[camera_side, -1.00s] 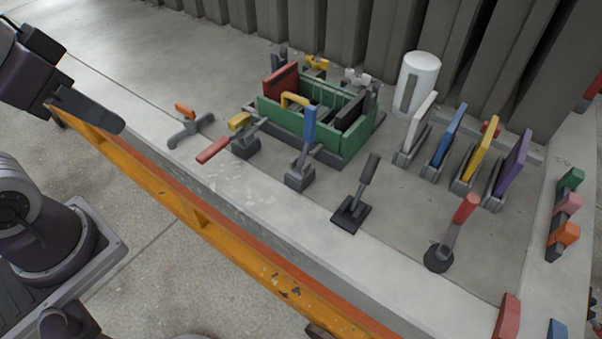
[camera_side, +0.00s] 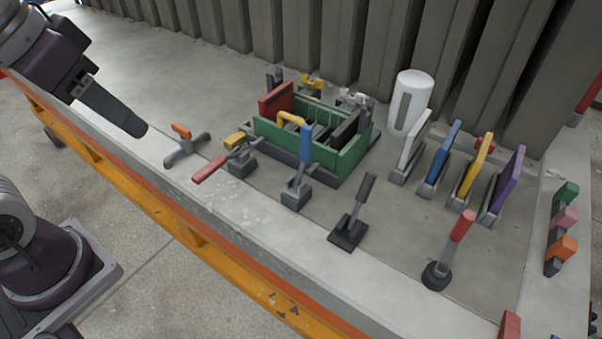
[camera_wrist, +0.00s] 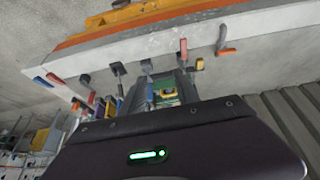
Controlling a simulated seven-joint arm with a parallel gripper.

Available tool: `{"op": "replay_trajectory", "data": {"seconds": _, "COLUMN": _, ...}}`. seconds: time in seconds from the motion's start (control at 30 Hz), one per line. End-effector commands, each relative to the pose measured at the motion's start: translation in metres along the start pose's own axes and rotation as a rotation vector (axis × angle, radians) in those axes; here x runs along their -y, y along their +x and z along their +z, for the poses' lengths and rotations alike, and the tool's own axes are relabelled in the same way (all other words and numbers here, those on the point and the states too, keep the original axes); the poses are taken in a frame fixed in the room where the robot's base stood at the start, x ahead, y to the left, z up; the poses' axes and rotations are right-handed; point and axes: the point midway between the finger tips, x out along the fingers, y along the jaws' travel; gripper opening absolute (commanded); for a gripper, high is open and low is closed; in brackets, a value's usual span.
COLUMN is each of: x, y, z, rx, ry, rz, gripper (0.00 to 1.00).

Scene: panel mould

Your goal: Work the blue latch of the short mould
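The blue latch (camera_side: 306,143) stands at the near side of a green box mould (camera_side: 348,160), with its blue handle upright on a grey base. Its blue handle also shows in the wrist view (camera_wrist: 150,91), just beyond my gripper's housing. My gripper (camera_side: 140,130) hangs at the upper left of the side view, well left of the latch and apart from everything.
Left of the blue latch stand a red-handled clamp (camera_side: 210,170) and an orange-handled clamp (camera_side: 181,131). Right of it stand a black lever (camera_side: 362,195) and a red-handled lever (camera_side: 462,226). Coloured panels stand in a rack behind, near a white cylinder (camera_side: 409,103).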

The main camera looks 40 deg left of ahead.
Motion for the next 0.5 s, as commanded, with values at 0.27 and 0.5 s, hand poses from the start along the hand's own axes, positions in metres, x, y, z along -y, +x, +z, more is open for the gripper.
{"op": "replay_trajectory", "data": {"seconds": 0.27, "x": -0.038, "y": 0.091, "z": -0.152, "rx": 0.249, "ry": -0.009, "rz": 0.02, "gripper": 0.44}}
{"op": "replay_trajectory", "data": {"seconds": 0.5, "x": -0.079, "y": 0.226, "z": -0.196, "rx": 0.41, "ry": 0.0, "rz": -0.009, "gripper": 0.44}}
